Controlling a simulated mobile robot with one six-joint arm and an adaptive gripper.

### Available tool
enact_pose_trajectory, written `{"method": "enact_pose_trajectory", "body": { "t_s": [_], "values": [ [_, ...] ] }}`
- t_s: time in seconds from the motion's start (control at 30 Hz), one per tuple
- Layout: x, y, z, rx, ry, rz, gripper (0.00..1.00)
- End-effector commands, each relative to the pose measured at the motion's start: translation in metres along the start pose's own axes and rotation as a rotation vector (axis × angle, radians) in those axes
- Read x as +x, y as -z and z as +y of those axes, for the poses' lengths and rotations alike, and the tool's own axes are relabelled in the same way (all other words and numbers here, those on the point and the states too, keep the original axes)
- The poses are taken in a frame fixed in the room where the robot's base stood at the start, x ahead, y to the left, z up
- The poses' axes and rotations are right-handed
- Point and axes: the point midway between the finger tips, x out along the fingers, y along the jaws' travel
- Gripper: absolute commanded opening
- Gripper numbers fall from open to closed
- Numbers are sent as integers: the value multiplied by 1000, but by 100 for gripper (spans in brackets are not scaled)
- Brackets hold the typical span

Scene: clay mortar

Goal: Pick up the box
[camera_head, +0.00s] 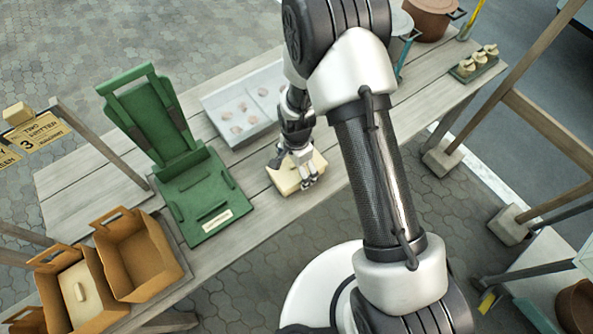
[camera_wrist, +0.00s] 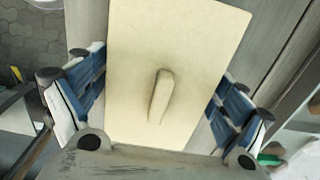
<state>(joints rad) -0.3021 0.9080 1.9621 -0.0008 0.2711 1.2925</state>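A cream box (camera_head: 285,180) sits on the wooden table near its front edge. In the wrist view, its flat top (camera_wrist: 190,60) with a raised rounded ridge fills the middle. My gripper (camera_head: 308,177) is right over the box and hides part of it in the head view. In the wrist view, my gripper (camera_wrist: 160,92) has its blue-padded fingers spread wide, one along each side of the box. Whether the fingers touch the box sides cannot be told.
A green stand (camera_head: 205,200) is left of the box. A pale tray (camera_head: 205,104) with small round pieces lies behind. Two brown open boxes (camera_head: 135,285) are at the lower left; one holds a cream ridged piece (camera_head: 80,292). A small jar rack (camera_head: 475,68) and brown pot (camera_head: 432,22) stand right.

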Motion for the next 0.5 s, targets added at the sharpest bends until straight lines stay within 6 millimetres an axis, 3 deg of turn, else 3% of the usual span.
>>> {"method": "enact_pose_trajectory", "body": {
  "t_s": [0.5],
  "values": [
    [0, 0, 0, 0, 0, 0, 52]
  ]
}}
